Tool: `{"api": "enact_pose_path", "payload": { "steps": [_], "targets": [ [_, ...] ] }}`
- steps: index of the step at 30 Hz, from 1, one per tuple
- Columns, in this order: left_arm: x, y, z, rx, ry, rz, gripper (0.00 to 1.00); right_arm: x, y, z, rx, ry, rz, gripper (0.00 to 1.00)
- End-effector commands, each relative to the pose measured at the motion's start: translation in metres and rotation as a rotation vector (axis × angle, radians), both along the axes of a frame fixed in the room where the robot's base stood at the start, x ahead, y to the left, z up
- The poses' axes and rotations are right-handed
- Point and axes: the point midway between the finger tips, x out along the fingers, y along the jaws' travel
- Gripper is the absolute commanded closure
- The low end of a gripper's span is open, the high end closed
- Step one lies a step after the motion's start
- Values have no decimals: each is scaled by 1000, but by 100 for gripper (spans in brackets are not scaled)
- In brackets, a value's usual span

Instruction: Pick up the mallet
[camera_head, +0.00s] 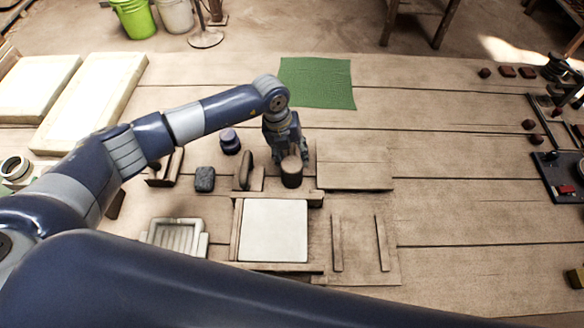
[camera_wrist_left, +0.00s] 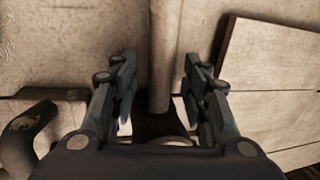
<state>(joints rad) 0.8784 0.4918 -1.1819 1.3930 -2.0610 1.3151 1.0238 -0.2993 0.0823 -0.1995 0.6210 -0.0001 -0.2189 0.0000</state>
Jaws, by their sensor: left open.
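The mallet's dark brown cylindrical head (camera_head: 291,174) with a lighter top stands on the wooden table, just behind the white square slab. My left gripper (camera_head: 290,158) is low over the table directly behind it, pointing down, and partly hidden by it. In the left wrist view the two fingers of my left gripper (camera_wrist_left: 158,95) are spread apart. A pale bar (camera_wrist_left: 162,60), seemingly the mallet's handle, runs between them, with a dark shape below it. I cannot make out contact with either finger. My right gripper is not in view.
A white slab (camera_head: 274,231) lies in a wooden frame in front. A wooden board (camera_head: 354,176) lies right of the gripper. A small dark block (camera_head: 205,179) and dark jar (camera_head: 230,142) stand left. A green cloth (camera_head: 317,82) lies behind. The table's right-centre is clear.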

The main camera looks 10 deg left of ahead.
Motion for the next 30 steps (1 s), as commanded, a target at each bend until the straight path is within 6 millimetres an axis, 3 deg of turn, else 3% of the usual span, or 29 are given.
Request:
{"api": "enact_pose_path", "payload": {
  "steps": [2,6,8,20,30],
  "targets": [
    [0,0,0,0,0,0,57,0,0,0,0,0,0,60],
    [0,0,0,0,0,0,89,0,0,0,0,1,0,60],
    [0,0,1,0,0,0,100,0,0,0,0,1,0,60],
    [1,0,7,-2,-4,0,100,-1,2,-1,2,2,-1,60],
    [2,0,67,-3,-6,-1,100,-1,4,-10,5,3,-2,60]
  ]
}}
